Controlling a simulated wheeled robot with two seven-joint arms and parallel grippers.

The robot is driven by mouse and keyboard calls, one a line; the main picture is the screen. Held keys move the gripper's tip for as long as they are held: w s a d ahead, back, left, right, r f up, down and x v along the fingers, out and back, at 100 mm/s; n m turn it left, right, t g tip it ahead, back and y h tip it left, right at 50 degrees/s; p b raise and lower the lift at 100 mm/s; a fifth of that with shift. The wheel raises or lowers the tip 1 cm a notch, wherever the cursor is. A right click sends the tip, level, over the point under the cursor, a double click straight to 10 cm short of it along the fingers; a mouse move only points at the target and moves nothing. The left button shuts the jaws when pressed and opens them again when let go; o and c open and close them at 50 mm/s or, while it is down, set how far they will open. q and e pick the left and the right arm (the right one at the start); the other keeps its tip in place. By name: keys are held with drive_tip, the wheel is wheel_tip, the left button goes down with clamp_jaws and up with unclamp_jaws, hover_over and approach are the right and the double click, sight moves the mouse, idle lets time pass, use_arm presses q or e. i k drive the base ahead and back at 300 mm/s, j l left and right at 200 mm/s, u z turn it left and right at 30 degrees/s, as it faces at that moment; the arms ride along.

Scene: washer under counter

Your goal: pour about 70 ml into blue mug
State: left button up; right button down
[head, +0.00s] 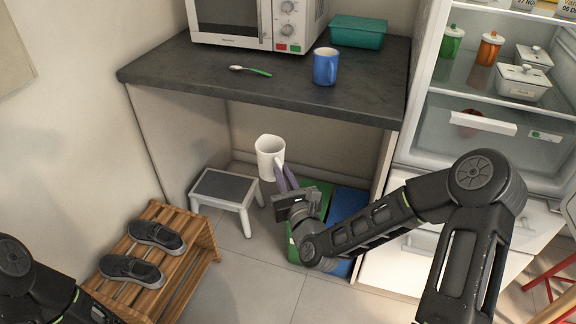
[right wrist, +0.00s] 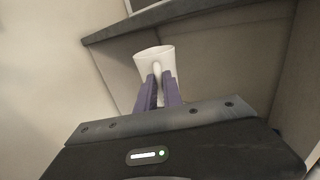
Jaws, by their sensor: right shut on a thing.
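The blue mug (head: 326,67) stands upright on the dark counter (head: 200,72), near its front edge and right of the middle. The white mug also shows in the right wrist view (right wrist: 154,62), between the purple fingers (right wrist: 157,88). It looks close to upright. What is inside either mug cannot be made out. Of my left arm only dark links show at the lower left; its gripper is out of view.
A microwave (head: 258,22) and teal box (head: 358,31) stand behind. Below are a step stool (head: 226,190) and a wooden shoe rack (head: 190,262). The open fridge (head: 440,120) is at right.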

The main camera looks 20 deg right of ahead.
sight(326, 59)
drive_tip(key=j+z, duration=0.4)
drive_tip(key=k+j+z, duration=0.1)
drive_tip(key=j+z, duration=0.25)
